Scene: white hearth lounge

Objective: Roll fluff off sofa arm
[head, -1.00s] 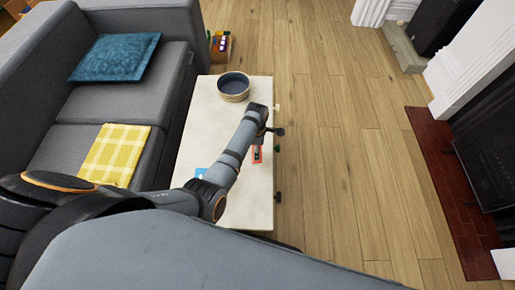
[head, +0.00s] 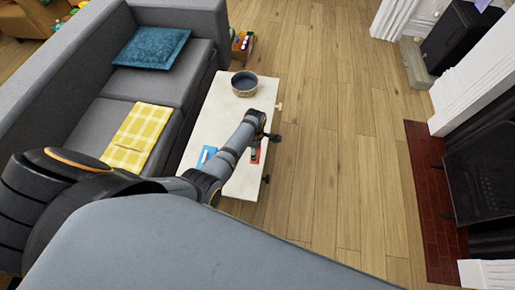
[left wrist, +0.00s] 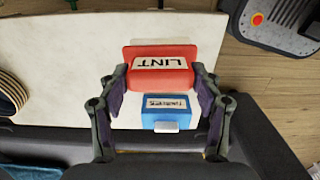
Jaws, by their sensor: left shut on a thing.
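A red block-like thing with a white label reading "LINT" (left wrist: 165,64) is between the fingertips of my left gripper (left wrist: 160,82), which is shut on it. In the head view the red thing (head: 256,153) shows at the pale table, partly covered by my left wrist; I cannot tell whether it touches the tabletop. The grey sofa (head: 82,125) stands left of the table, and its far arm (head: 180,12) is beyond the blue cushion. The near sofa arm cannot be made out, and no fluff is visible. My right gripper is out of view.
The pale table (head: 205,120) holds a dark bowl (head: 244,84) and a blue labelled box (left wrist: 165,112) close beside the red thing. A yellow checked cloth (head: 138,135) and a blue cushion (head: 150,48) lie on the sofa. The wood floor (head: 335,130) right of the table is clear.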

